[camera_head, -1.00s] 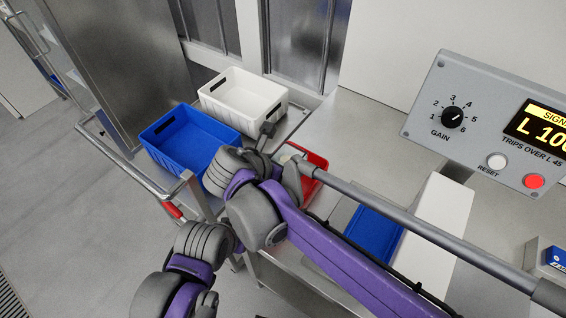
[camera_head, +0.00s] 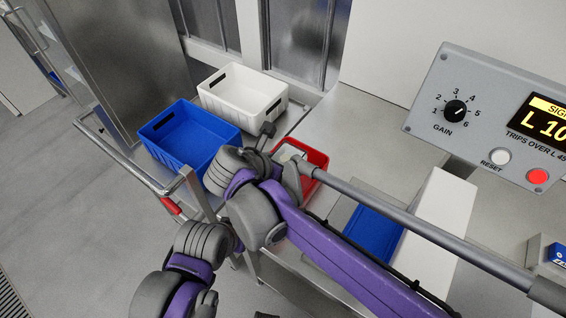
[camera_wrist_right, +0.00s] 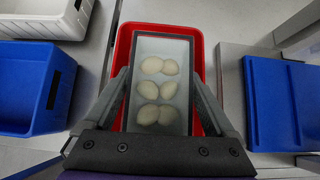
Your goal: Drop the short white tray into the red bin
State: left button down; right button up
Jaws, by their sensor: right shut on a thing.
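The short white tray (camera_wrist_right: 161,47) is between the fingers of my right gripper (camera_wrist_right: 162,80) in the right wrist view. It looks pale grey with a dark rim and holds several pale filled pasta pieces (camera_wrist_right: 152,89). My right gripper is shut on it. The red bin (camera_wrist_right: 126,40) lies behind the tray in that view, its rim showing at the top and both sides. In the head view the red bin (camera_head: 318,160) is partly hidden by my right arm, and a pale bit of the tray shows there. The height of the tray over the bin is unclear. My left gripper is not in view.
A blue bin (camera_head: 190,137) and a white bin (camera_head: 245,98) stand left of the red bin. A flat blue piece (camera_head: 372,236) and a white box (camera_head: 440,222) lie to its right.

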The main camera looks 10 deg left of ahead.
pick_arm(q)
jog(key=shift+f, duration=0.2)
pick_arm(e)
jog(key=shift+f, duration=0.25)
